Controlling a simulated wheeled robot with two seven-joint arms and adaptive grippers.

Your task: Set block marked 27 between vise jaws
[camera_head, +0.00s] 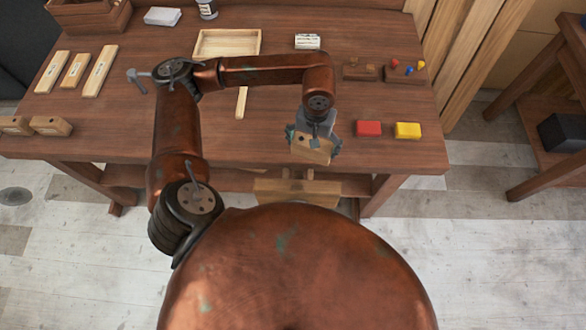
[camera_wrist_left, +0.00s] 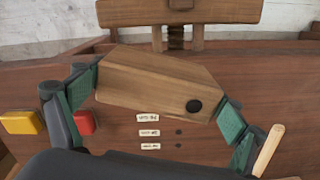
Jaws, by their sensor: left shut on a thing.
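A wooden block with a slanted corner and a dark round hole (camera_head: 308,151) is clamped in my left gripper (camera_head: 315,143), near the bench's front edge. In the left wrist view the block (camera_wrist_left: 150,80) lies between the green finger pads (camera_wrist_left: 158,97). I see no number on its visible face. The vise's wooden front jaw (camera_head: 285,188) stands out from the bench's front edge. In the left wrist view this jaw (camera_wrist_left: 180,10) is at the top, with a screw and guide rods spanning an open gap. The block is apart from the jaw. My right gripper is not in view.
Two similar wooden blocks (camera_head: 50,125) sit at the bench's left front. A red block (camera_head: 368,128) and a yellow block (camera_head: 408,130) lie right of my gripper. A wooden stick (camera_wrist_left: 268,150) and small labels (camera_wrist_left: 149,132) are on the bench top. A shallow tray (camera_head: 227,42) lies behind.

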